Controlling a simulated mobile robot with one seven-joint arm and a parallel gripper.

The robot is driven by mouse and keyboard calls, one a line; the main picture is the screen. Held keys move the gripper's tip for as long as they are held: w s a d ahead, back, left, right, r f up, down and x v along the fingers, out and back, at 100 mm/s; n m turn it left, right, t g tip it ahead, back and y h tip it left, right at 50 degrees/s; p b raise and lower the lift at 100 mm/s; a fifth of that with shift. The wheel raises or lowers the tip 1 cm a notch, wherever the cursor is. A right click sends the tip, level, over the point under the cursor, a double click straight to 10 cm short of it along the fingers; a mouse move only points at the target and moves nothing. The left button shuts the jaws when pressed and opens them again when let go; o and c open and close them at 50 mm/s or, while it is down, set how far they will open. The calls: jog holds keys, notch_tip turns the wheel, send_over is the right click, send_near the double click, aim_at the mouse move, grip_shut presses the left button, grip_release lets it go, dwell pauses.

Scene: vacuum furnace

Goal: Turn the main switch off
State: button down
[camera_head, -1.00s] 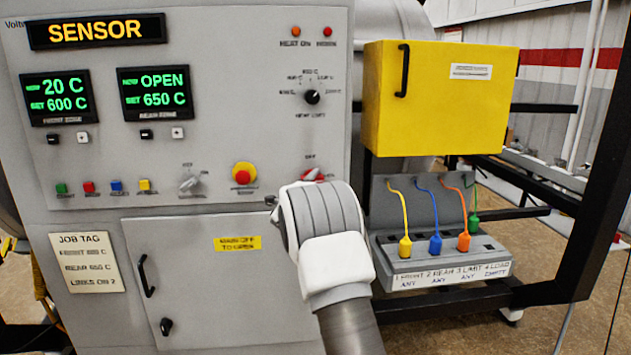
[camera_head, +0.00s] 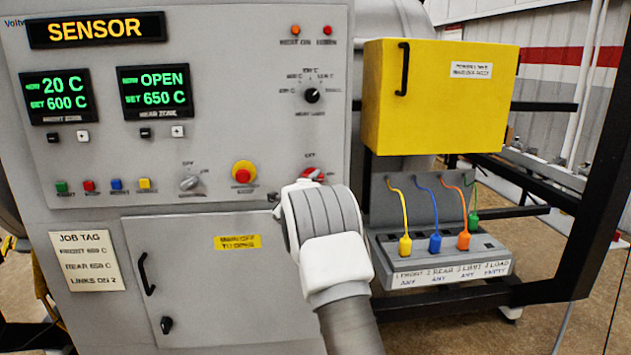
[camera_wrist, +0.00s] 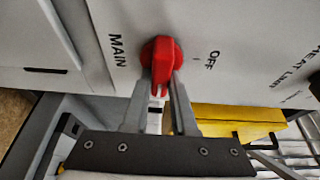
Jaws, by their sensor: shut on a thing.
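The red main switch (camera_wrist: 161,62) is on the grey cabinet front, between the printed words MAIN and OFF in the wrist view. Its handle lies across the line between the two words and does not point at OFF. My gripper (camera_wrist: 160,88) is shut on the handle, one finger on each side. In the head view, only the top of the main switch (camera_head: 313,174) shows, under its OFF label. My gripper's white and grey hand (camera_head: 322,225) hides the rest and the fingers.
A yellow box (camera_head: 440,100) and a plug panel (camera_head: 385,250) with coloured cables stand to the right. A red and yellow emergency button (camera_head: 243,172) and a grey selector knob (camera_head: 190,183) are left of the switch. A cabinet door (camera_head: 210,290) lies below.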

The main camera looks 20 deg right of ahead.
jog(key=shift+f+n+b, duration=0.1)
jog(key=shift+n+b, duration=0.3)
jog(key=shift+b, duration=0.15)
jog(key=n+t+b, duration=0.1)
jog(key=n+b, duration=0.1)
jog(key=b, duration=0.1)
jog(key=shift+f+n+h+b, duration=0.1)
jog(key=shift+n+h+b, duration=0.2)
jog(key=shift+h+b, duration=0.1)
jog(key=n+t+b, duration=0.2)
jog(key=n+b, duration=0.4)
jog(key=shift+a+b, duration=0.1)
jog(key=shift+b, duration=0.25)
jog(key=n+t+b, duration=0.1)
jog(key=n, duration=0.1)
jog(key=n+t+y+b, duration=0.1)
jog(key=n+b, duration=0.1)
jog(key=n+t+y+b, duration=0.1)
jog(key=n+b, duration=0.1)
jog(key=shift+a+r, duration=0.1)
jog(key=shift+r, duration=0.15)
jog(key=shift+w+a+r+n+t+y+b, duration=0.1)
jog(key=shift+n+t+y+b, duration=0.25)
jog(key=shift+n+y+b, duration=0.95)
jog(key=shift+w+a+r+n+t+y+b, duration=0.1)
jog(key=shift+n+t+y+b, duration=0.3)
jog(key=shift+n, duration=2.1)
